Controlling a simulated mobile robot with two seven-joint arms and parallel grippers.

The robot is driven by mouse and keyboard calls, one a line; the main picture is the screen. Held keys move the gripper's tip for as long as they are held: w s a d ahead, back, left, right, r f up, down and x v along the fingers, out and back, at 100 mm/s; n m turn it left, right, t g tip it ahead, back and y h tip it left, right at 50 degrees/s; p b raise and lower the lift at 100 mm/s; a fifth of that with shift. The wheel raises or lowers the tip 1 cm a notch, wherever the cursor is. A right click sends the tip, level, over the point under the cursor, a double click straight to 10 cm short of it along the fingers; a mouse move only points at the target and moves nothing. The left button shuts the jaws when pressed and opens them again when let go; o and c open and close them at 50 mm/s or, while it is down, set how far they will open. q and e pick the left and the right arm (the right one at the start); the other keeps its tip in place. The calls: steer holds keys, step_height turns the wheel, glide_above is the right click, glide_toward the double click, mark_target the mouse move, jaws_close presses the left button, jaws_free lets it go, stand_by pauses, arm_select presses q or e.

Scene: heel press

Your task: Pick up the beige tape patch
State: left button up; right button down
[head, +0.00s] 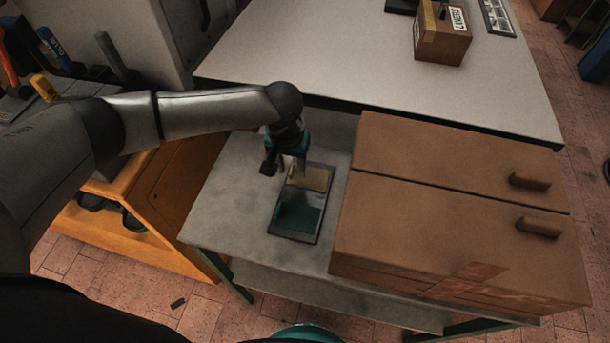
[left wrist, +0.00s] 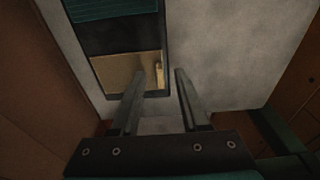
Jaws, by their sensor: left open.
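The beige tape patch (head: 317,178) lies in the far part of a dark shallow tray (head: 271,228) on the grey table. In the left wrist view the beige patch (left wrist: 115,73) has a narrow raised strip along its right edge. My left gripper (head: 285,171) is above the tray's far end, open and empty. In the left wrist view its fingertips (left wrist: 161,73) appear either side of that strip and the tray rim. Whether they touch anything I cannot tell. A dark green patch (head: 298,218) lies in the near part of the tray. My right gripper is not in view.
A large brown box (head: 440,220) with two handles stands close to the tray's right. A pale table (head: 370,60) behind carries a small labelled box (head: 440,45). An orange cabinet (head: 165,185) stands left. The grey tabletop (head: 225,205) left of the tray is clear.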

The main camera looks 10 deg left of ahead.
arm_select(q)
steer(key=shift+c, duration=0.2)
jaws_close()
stand_by(0.3)
